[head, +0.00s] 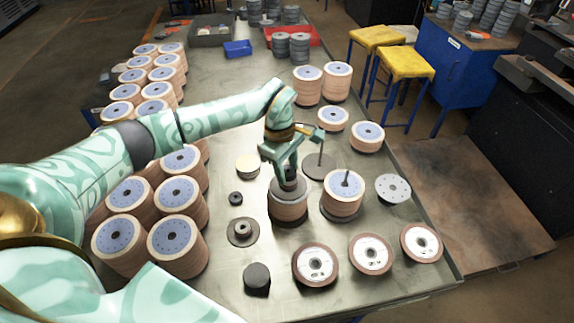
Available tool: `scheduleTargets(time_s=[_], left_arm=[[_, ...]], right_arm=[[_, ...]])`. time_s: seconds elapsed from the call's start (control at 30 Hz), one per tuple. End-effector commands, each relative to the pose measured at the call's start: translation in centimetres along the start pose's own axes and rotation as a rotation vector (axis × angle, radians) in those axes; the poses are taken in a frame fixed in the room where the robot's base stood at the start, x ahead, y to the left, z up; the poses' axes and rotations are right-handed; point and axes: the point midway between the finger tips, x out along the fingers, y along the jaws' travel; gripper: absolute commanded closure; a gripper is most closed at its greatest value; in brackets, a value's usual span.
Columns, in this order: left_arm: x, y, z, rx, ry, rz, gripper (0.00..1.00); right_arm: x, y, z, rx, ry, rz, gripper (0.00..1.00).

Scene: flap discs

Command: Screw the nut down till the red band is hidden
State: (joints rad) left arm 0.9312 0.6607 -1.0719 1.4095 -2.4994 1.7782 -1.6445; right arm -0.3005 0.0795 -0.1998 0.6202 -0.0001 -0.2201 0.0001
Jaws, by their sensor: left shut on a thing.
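My left gripper (288,178) points down over a stack of flap discs (289,207) near the middle of the table. It is shut on the dark nut (290,184) at the top of that stack. The fingers partly hide the nut and the spindle. I cannot see a red band. My right gripper is not in view.
Another disc stack with a bare spindle (341,196) stands just right. Several tall stacks line the table's left side (176,238). Loose discs (315,264) lie along the front edge. A dark flange (242,231) and black cylinder (257,278) sit front left.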

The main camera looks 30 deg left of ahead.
Motion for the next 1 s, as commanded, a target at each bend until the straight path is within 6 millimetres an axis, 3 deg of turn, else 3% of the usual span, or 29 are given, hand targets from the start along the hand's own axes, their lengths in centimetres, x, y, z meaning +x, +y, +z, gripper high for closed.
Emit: scheduleTargets(time_s=[1.0], left_arm=[[0.87, 0.03, -0.17, -0.001, 0.001, 0.001, 0.82]], right_arm=[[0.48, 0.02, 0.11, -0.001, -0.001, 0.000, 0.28]])
